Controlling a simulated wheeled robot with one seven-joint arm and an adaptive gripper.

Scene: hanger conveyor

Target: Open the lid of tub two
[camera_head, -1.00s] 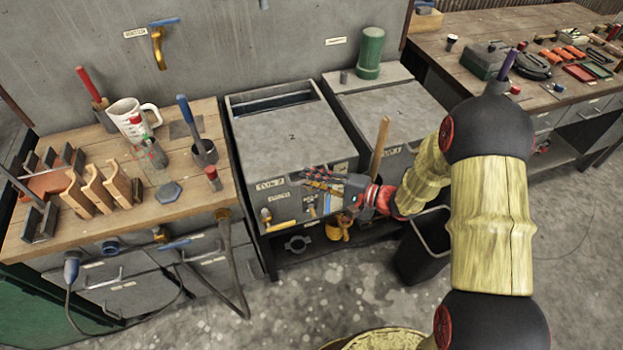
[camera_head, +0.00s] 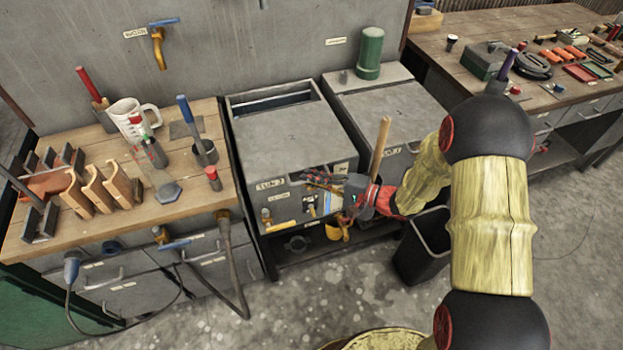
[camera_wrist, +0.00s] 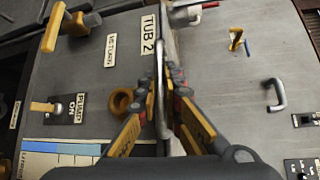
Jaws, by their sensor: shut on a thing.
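Tub two (camera_head: 270,184), a grey box labelled TUB 2, stands at the middle in the head view. Its flat grey lid (camera_head: 290,140) looks down, with a dark slot behind it. My gripper (camera_head: 318,178) is at the tub's upper front edge, near its right side. The TUB 2 label (camera_wrist: 148,33) is beside the fingers.
The second tub (camera_head: 385,105) stands to the right, with a green cylinder (camera_head: 370,52) behind it. A wooden stick (camera_head: 380,145) stands upright close to my wrist. A dark bin (camera_head: 432,240) is on the floor below. The workbench (camera_head: 110,225) borders tub two on the left.

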